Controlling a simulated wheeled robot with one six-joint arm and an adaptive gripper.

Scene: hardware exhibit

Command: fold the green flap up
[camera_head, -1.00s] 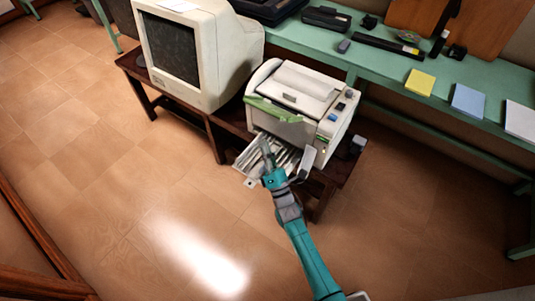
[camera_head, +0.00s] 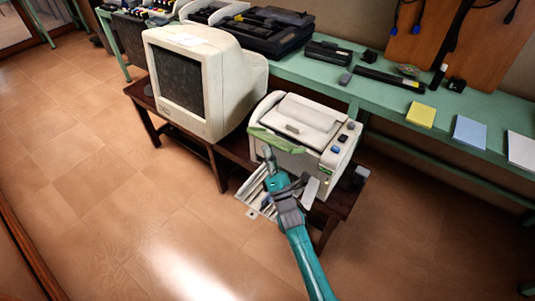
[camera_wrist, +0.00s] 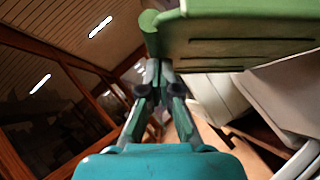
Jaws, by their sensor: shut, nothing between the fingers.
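The green flap (camera_head: 276,140) is a long narrow piece on the front of a white printer (camera_head: 306,128), above its grey slatted tray (camera_head: 254,190). My gripper (camera_head: 267,152) is shut and empty, with its tip at the flap's left part in the head view. In the wrist view the flap's green underside (camera_wrist: 235,42) fills the upper right, and my gripper (camera_wrist: 158,68) points up beside its left end. I cannot tell whether the fingertips touch the flap. My arm hides part of the tray and the printer's lower front.
A beige monitor (camera_head: 200,80) stands close left of the printer on a dark wooden bench (camera_head: 228,152). A green table (camera_head: 385,88) with sticky notes and devices runs behind. The tiled floor (camera_head: 110,190) in front is open.

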